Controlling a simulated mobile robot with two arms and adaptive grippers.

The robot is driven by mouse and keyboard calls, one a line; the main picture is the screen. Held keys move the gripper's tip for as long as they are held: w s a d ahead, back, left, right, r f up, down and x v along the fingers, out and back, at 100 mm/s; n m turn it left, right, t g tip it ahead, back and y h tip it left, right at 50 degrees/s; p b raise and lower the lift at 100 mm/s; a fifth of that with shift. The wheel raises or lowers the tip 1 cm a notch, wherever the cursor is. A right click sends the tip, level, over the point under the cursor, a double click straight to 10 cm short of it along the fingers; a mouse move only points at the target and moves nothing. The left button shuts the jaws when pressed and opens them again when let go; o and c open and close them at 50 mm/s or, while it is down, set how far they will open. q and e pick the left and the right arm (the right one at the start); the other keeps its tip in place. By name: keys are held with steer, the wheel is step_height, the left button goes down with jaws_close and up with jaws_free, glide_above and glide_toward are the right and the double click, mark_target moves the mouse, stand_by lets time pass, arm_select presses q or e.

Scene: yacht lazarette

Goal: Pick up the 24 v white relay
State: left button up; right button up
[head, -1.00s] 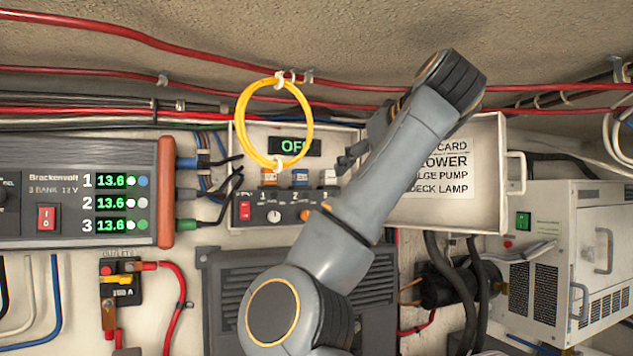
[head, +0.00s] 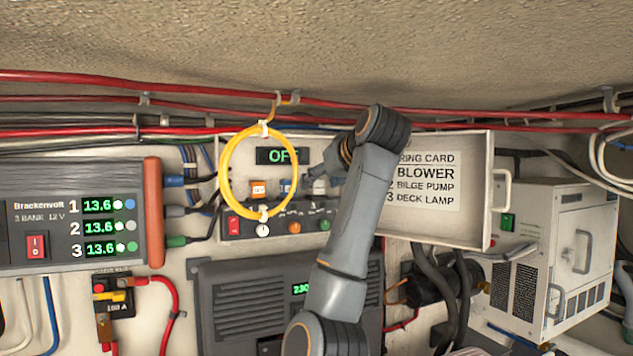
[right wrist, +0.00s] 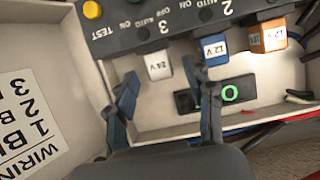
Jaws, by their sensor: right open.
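My right gripper (right wrist: 168,84) is open and empty. In that view the relay shows between its two fingers, just beyond the tips; I cannot tell the exact depth gap. My left gripper is not in view.
An orange relay (right wrist: 267,36) sits past the blue one. A yellow cable loop (head: 227,165) hangs in front of the box's left part. The open door (head: 474,190) with a wiring card is at the right. Red cables (head: 400,110) run above.

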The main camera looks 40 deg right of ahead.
mark_target(320, 181)
steer(key=x, duration=0.1)
steer(key=p+x, duration=0.2)
steer(key=shift+w+r, duration=0.2)
steer(key=shift+w+d+f, duration=0.1)
steer(key=shift+w+f, duration=0.05)
steer(key=shift+f, duration=0.1)
steer(key=shift+c, duration=0.2)
steer(key=c, duration=1.1)
steer(key=shift+o, duration=0.2)
steer(key=shift+r, duration=0.15)
